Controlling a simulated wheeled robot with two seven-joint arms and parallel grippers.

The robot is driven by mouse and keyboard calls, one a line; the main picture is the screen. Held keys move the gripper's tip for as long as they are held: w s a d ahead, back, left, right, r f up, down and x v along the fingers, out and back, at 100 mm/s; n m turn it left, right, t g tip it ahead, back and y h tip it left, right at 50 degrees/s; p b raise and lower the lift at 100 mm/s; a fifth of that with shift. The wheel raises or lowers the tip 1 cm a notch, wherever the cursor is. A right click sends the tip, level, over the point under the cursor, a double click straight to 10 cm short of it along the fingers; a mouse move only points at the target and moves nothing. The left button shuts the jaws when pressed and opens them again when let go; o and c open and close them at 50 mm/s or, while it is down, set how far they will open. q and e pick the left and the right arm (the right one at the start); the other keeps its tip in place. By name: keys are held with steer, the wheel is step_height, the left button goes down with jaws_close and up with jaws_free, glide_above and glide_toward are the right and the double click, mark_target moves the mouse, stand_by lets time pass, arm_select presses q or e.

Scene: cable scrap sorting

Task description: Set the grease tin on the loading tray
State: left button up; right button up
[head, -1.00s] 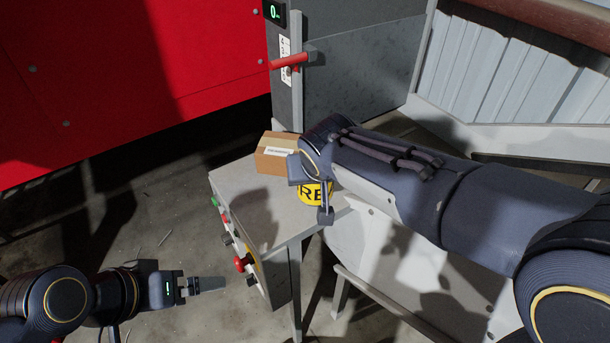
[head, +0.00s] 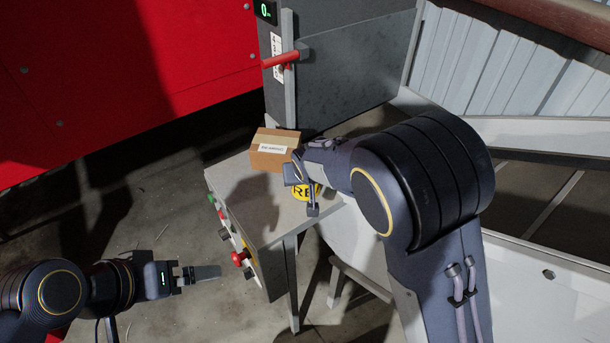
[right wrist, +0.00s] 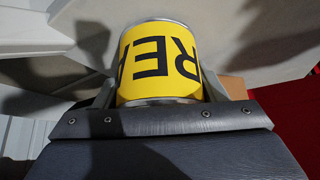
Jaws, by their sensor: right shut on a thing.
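The grease tin is a yellow can with black letters (head: 306,192), partly hidden by my right gripper (head: 301,190) in the head view. My right gripper is shut on it, a finger on each side, as the right wrist view shows the tin (right wrist: 158,62) between the fingers. The tin is at the right edge of the grey cabinet top (head: 235,190); I cannot tell whether it touches it. A pale metal tray-like surface (head: 520,265), seemingly the loading tray, lies at the right, partly hidden by my right arm. My left gripper (head: 205,273) is low at the left, edge-on, away from the tin.
A cardboard box (head: 270,158) stands on the cabinet top behind the tin. The cabinet front has a red button (head: 239,258) and other controls. A grey panel with a red lever (head: 281,60) rises behind. A red machine wall (head: 120,70) fills the back left.

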steer(key=shift+f, duration=0.2)
steer(key=o, duration=1.3)
steer(key=shift+r, duration=0.1)
steer(key=shift+s+r, duration=0.15)
steer(key=shift+r, duration=0.2)
steer(key=b+v, duration=0.1)
steer(key=v, duration=1)
steer(key=shift+s+r, duration=0.15)
steer(key=shift+s, duration=0.05)
